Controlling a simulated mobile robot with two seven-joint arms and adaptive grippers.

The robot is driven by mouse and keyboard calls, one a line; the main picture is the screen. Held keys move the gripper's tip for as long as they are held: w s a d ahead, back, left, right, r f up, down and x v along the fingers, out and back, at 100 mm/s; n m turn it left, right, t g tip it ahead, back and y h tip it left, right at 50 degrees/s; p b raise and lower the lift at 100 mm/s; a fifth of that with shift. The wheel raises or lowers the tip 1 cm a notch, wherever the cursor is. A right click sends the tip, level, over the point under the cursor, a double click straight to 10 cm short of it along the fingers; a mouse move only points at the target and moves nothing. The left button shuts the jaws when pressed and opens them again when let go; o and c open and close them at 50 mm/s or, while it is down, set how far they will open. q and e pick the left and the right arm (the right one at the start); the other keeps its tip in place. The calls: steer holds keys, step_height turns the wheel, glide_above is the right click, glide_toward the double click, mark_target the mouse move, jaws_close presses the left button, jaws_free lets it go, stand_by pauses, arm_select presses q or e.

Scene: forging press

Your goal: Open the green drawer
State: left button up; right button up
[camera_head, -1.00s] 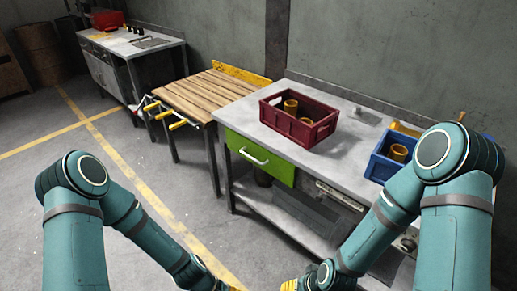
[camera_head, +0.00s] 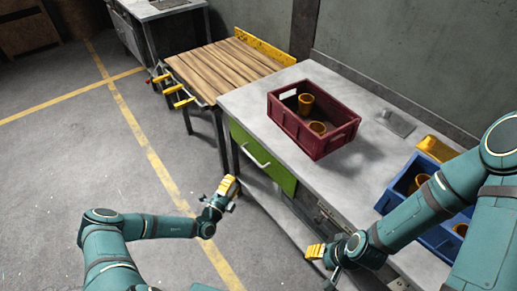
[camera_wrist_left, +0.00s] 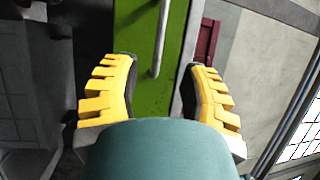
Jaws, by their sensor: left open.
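The green drawer (camera_head: 277,171) is in the front of the grey workbench, under the dark red crate, and looks shut. Its light bar handle (camera_head: 254,158) shows on the front. My left gripper (camera_head: 229,187) is in front of the drawer to the left, apart from it. In the left wrist view the open yellow fingers (camera_wrist_left: 160,92) frame the green drawer front (camera_wrist_left: 152,99), with the handle (camera_wrist_left: 161,42) ahead between them and nothing held. My right gripper (camera_head: 316,252) is low beside the bench front; its finger gap is not clear.
The dark red crate (camera_head: 336,145) and the blue crate (camera_head: 388,196) stand on the workbench (camera_head: 255,101), holding orange-brown cylinders. A wooden-topped table (camera_head: 220,68) with yellow handles stands to the left. The floor before the drawer is open.

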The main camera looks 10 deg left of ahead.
mark_target(250, 155)
arm_select(q)
steer(key=b+x, duration=0.2)
steer(key=x, duration=1.1)
steer(key=shift+w, duration=0.3)
jaws_close()
